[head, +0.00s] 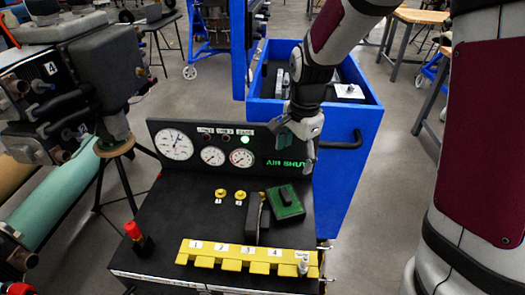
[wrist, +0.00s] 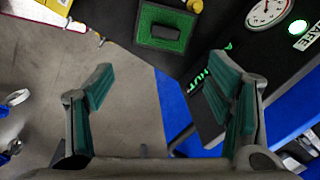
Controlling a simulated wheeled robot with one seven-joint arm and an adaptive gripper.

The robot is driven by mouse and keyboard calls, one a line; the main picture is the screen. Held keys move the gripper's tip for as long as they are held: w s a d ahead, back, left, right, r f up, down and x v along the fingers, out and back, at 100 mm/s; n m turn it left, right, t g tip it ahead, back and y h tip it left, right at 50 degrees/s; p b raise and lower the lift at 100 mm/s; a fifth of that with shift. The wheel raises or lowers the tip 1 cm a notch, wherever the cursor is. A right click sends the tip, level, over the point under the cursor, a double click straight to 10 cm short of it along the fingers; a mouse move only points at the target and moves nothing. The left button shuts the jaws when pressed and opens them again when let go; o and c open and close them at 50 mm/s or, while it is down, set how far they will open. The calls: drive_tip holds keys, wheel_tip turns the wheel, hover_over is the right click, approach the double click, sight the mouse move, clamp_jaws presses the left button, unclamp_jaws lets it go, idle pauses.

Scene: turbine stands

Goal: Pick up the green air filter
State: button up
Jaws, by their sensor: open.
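The green air filter (head: 287,204) is a flat green block with a black handle on top. It sits on the right part of the black console top (head: 180,208), beside an upright black lever. In the wrist view the filter (wrist: 163,28) shows at the top centre, beyond my fingertips. My gripper (head: 298,147) is above and behind the filter, near the right end of the gauge panel, apart from the filter. In the wrist view my gripper (wrist: 160,78) has its teal-padded fingers spread wide with nothing between them.
A gauge panel (head: 225,150) stands at the console's back. A yellow numbered rack (head: 232,254) lies along the front, with a red button (head: 134,231) at left. A blue cart (head: 345,185) stands behind. Yellow knobs (head: 221,194) sit left of the filter.

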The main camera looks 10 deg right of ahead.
wheel_tip(320, 180, down, 6)
drive_tip(key=w+m, duration=0.2)
drive_tip(key=m, duration=0.1)
hover_over(286, 194)
drive_tip(key=shift+g, duration=0.3)
drive_tip(key=f, duration=0.8)
drive_tip(key=shift+s+d+p, duration=0.15)
drive_tip(key=shift+s+p, duration=0.1)
drive_tip(key=shift+p, duration=0.1)
drive_tip(key=shift+w+a+f+p, duration=0.15)
drive_tip(key=shift+f+p, duration=0.1)
drive_tip(key=shift+f, duration=1.15)
drive_tip(key=shift+w+a+f+p, duration=0.1)
drive_tip(key=shift+f+p, duration=0.1)
drive_tip(key=shift+f, duration=1.2)
clamp_jaws()
wheel_tip(286, 194, up, 10)
drive_tip(key=shift+r+b, duration=0.1)
drive_tip(key=shift+b, duration=0.4)
